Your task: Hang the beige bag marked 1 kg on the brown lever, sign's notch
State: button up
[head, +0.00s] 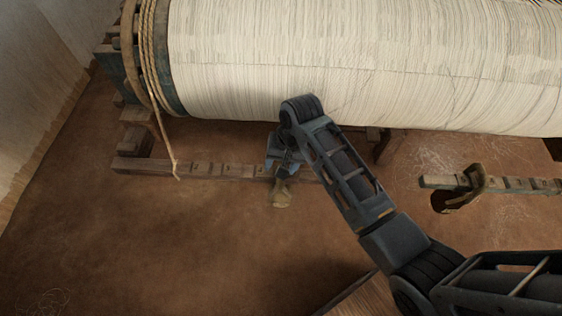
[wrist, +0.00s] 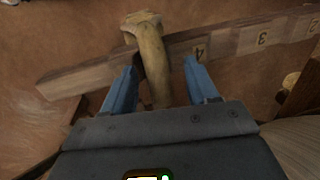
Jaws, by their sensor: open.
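The brown lever (head: 215,170) is a notched wooden bar low over the floor; it also crosses the wrist view (wrist: 225,45), with dark numerals such as 4 and 3 on its face. The beige bag (head: 281,198) shows just below the lever, under my gripper (head: 285,172). In the wrist view the beige bag's long part (wrist: 152,62) lies across the lever beside the numeral 4, near its pointed end. My gripper's blue fingers (wrist: 161,68) are open, one on each side of it. The 1 kg mark and the sign are not visible. Whether the lever bears the bag I cannot tell.
A large roll of pale warp threads (head: 350,60) spans the back. A rope (head: 159,110) hangs down at its left end. Another notched bar (head: 520,184) with a dark brown hanging piece (head: 460,197) is at the right. The earthen floor (head: 130,245) in front is clear.

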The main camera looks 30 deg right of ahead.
notch_tip(320, 180, up, 8)
jog(key=d, duration=0.1)
jog(key=shift+s+f+p, duration=0.15)
jog(key=shift+s+p, duration=0.15)
jog(key=shift+s, duration=0.15)
jog(key=shift+d, duration=0.1)
